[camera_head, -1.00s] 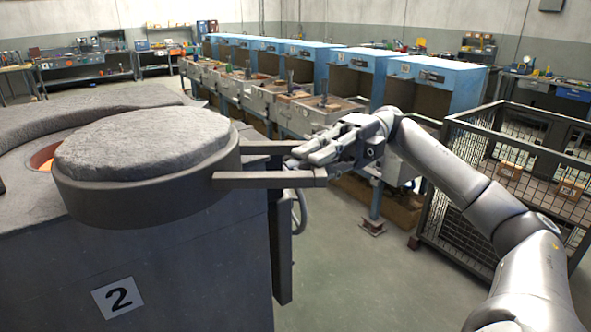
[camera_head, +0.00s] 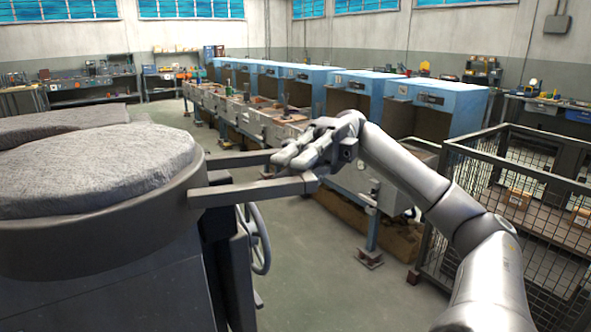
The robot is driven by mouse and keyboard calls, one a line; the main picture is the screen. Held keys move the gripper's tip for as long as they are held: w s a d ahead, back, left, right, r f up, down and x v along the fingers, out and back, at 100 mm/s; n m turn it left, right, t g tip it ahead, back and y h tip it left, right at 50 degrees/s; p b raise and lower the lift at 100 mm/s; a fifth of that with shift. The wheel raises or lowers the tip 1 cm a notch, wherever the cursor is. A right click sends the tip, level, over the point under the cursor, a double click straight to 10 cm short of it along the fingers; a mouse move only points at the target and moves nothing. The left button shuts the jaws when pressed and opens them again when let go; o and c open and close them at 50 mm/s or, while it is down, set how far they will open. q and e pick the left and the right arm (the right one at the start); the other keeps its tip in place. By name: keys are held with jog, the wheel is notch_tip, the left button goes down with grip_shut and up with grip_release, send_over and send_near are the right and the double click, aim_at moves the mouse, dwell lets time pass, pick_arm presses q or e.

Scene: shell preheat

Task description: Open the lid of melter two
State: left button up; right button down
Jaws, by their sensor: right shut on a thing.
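The lid of melter two (camera_head: 95,165) is a round grey slab in a dark metal ring at the left. Two flat bars form its handle (camera_head: 250,192), reaching right from the ring. My right gripper (camera_head: 298,165) is shut on the handle's outer end; the exact finger contact is partly hidden. The lid lies over the top of the melter body (camera_head: 150,290); the melter's mouth is not visible. My left gripper is out of view.
A handwheel (camera_head: 257,240) stands on the melter's right side. A wire mesh cage (camera_head: 520,200) with boxes is at the right, close to my right arm. A row of blue-hooded stations (camera_head: 440,100) runs behind. Grey floor is clear between.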

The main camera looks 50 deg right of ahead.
jog(key=shift+r, duration=0.15)
jog(key=c, duration=1.4)
grip_release()
jog(key=shift+d, duration=0.1)
jog(key=shift+v, duration=3.65)
jog(key=shift+w, duration=0.1)
